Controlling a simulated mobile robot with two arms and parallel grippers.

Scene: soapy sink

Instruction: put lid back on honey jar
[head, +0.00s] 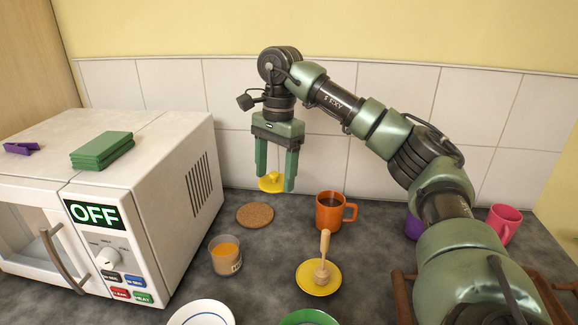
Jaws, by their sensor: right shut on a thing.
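My right gripper (275,184) is shut on the yellow lid (270,185), which shows a small knob on top. The lid is held between the fingertips, behind and to the right of the jar and apart from it. The near finger hides part of the lid's right side. My left gripper is out of view.
A cork coaster (255,215) lies behind the jar. An orange mug (329,213) and a yellow saucer (305,287) with a wooden dipper (323,262) stand to the right. The white microwave (165,245) bounds the left. Plates (203,313) lie in front.

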